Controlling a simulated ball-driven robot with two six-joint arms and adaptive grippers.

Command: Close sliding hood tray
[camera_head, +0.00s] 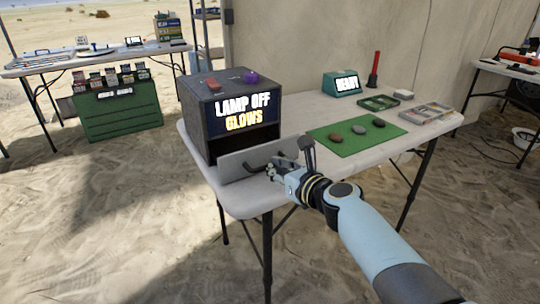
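The dark hood box (207,132) stands at the left end of the white table, with a screen (244,112) that reads "LAMP OFF GLOWS". Its grey sliding tray front (236,163) stands out from the box, with a dark opening behind it. A dark curved handle (262,163) is on the tray front. My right gripper (277,170) is at the right part of the handle; whether its fingers touch or grip the handle is too small to tell. My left gripper is not in view.
A green mat (334,136) with several stones lies right of the tray.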

